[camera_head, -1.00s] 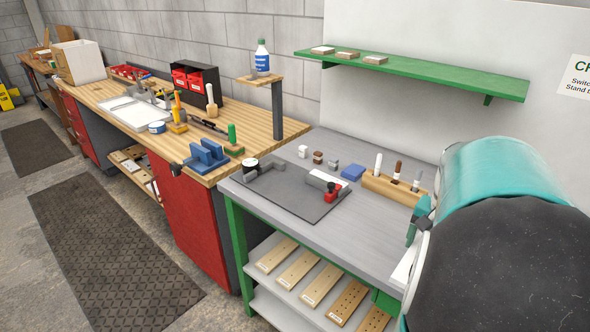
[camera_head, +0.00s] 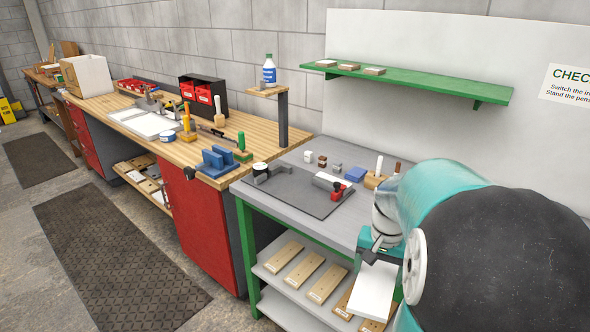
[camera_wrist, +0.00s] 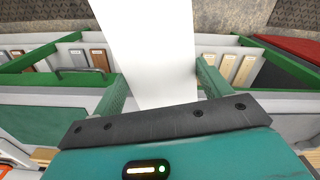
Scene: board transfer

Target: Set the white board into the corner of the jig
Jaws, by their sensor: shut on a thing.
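The white board (camera_head: 373,291) is a flat white plate held by my gripper (camera_head: 376,256), hanging tilted in front of the grey bench's front edge. In the wrist view the board (camera_wrist: 155,45) runs between the green fingers of my gripper (camera_wrist: 160,84), which are shut on it. The jig (camera_head: 296,200) is a dark plate on the grey bench, left of and beyond the board. It has a grey raised bar (camera_head: 293,179) along its back and a red knob-like part (camera_head: 337,188) at its right. The board is apart from the jig.
The bench's lower shelf holds several wooden boards (camera_head: 303,276). The jig plate's middle looks clear.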

